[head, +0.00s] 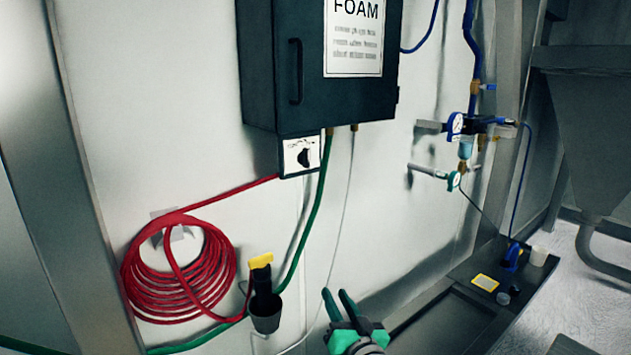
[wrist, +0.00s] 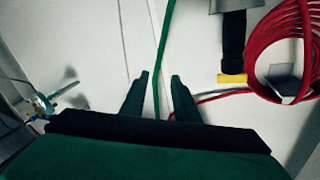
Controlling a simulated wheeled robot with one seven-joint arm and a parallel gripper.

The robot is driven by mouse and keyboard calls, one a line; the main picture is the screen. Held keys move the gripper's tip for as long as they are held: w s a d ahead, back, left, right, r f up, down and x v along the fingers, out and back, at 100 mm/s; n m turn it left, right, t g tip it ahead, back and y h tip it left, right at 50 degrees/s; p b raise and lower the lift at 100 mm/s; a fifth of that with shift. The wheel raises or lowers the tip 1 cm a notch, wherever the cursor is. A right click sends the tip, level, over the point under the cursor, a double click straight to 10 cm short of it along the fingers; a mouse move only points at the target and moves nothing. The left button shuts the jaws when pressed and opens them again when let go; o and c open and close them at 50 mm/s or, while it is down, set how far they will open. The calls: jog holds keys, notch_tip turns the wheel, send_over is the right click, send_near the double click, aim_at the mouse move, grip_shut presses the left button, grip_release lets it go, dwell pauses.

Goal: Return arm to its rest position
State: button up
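My gripper (head: 339,304) is at the bottom of the head view, right of the black holder on the wall. Its two dark green fingers are apart and nothing is between them. In the wrist view the gripper (wrist: 162,92) also shows open fingers, with the green hose (wrist: 161,50) and pale wall visible behind the gap. I cannot tell how far the fingers are from the wall. Most of my arm is out of view.
A dark FOAM cabinet (head: 270,60) hangs above. A coiled red hose (head: 180,290) and a yellow-topped nozzle in a black holder (head: 265,317) are left. Valves and gauges (head: 460,125) are on the right wall. A dark ledge (head: 440,318) holds small items. Wall space near my gripper is mostly bare.

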jog(key=s+a+f+m+g+h, duration=0.1)
jog(key=s+f+m+h, duration=0.15)
jog(key=s+f, duration=0.9)
jog(key=s+a+f+m+h, duration=0.1)
jog(key=s+a+f+h, duration=0.15)
jog(key=s+f, duration=0.9)
jog(key=s+a+r+n+g, duration=0.1)
jog(key=s+n, duration=0.3)
jog(key=s, duration=2.4)
jog(key=shift+s+a+r, duration=0.2)
jog(key=shift+a+r, duration=0.1)
jog(key=shift+a, duration=0.05)
